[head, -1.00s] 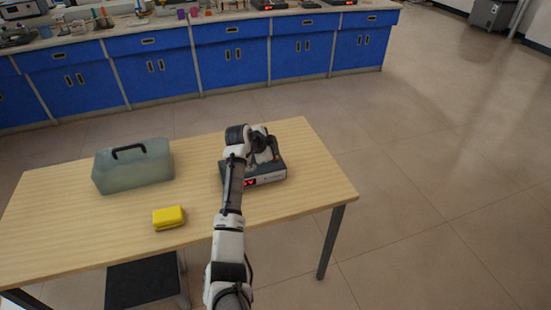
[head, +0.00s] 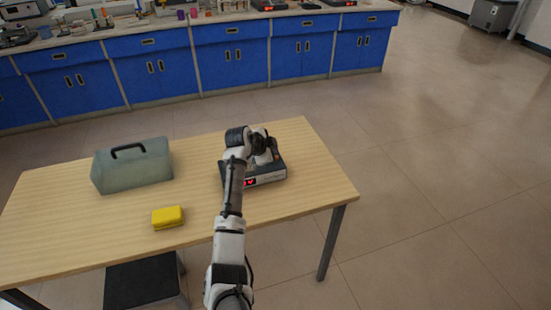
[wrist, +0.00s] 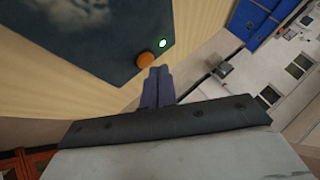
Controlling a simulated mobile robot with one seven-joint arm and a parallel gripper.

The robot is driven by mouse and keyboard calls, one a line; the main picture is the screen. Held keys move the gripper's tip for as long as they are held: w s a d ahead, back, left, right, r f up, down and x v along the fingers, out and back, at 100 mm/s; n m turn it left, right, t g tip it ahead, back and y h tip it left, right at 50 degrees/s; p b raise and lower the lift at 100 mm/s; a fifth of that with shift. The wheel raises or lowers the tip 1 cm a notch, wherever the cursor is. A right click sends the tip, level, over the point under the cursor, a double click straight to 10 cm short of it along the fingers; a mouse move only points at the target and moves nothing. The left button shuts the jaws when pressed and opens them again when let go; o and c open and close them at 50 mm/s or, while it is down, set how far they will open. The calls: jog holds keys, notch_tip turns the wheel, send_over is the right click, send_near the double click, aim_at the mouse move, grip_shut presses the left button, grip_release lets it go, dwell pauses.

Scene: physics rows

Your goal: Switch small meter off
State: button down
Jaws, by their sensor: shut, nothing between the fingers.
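The small meter (head: 268,181) is a dark box with a light front and a lit red display, standing on the right part of the wooden table. My arm hides part of it in the head view. In the wrist view its dark top (wrist: 95,40) carries an orange round knob or button (wrist: 146,60) and a lit green light (wrist: 162,43) near one corner. My gripper (wrist: 158,72) is shut and empty, its fingertips right beside the orange button. I cannot tell whether they touch it.
The wooden table (head: 75,215) also holds a translucent grey-green case (head: 132,167) with a black handle and a yellow box (head: 168,217). Blue cabinets (head: 235,65) with a crowded worktop stand behind.

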jog(key=shift+f+b, duration=0.35)
jog(key=shift+f, duration=0.1)
jog(key=shift+r, duration=0.1)
jog(key=shift+r+p, duration=0.45)
jog(key=shift+r, duration=0.35)
jog(key=shift+r+p, duration=1.55)
jog(key=shift+r, duration=1.45)
